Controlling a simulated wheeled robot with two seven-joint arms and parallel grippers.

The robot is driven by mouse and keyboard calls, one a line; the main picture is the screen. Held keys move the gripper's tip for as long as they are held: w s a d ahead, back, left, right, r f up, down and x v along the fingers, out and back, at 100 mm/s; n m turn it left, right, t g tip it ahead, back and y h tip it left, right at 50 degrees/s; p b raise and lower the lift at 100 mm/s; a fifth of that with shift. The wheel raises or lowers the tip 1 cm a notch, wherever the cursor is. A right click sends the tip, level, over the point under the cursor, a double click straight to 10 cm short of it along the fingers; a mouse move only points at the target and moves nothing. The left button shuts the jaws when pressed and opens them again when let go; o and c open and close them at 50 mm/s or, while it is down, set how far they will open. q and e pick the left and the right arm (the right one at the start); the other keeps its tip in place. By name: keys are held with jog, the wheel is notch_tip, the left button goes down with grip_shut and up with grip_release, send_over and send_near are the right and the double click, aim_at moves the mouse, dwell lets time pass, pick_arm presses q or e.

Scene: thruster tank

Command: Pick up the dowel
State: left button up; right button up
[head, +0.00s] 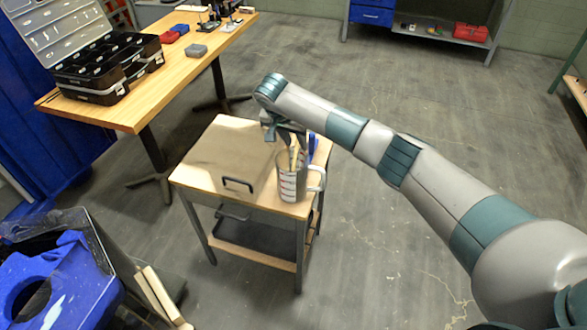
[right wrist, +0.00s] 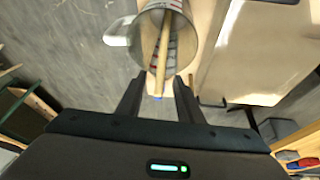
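The dowel (head: 293,157) is a thin, light wooden stick standing in a clear measuring jug (head: 288,186) with red markings and a handle, on the front right part of a small wooden cart. In the right wrist view the dowel (right wrist: 163,50) rises out of the jug (right wrist: 186,48), its near end in the gap between my fingers. My right gripper (right wrist: 158,84) is open, with a finger on either side of the dowel and visible gaps. In the head view my right gripper (head: 287,138) is just above the jug, partly hidden by its wrist. My left gripper is out of view.
A brown case (head: 225,160) with a black handle covers much of the cart top, left of the jug. A workbench (head: 160,95) holds a black organizer (head: 105,70). A blue object (head: 60,285) with a round hole is at lower left. Floor right of the cart is clear.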

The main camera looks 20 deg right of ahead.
jog(key=shift+c, duration=0.2)
grip_shut()
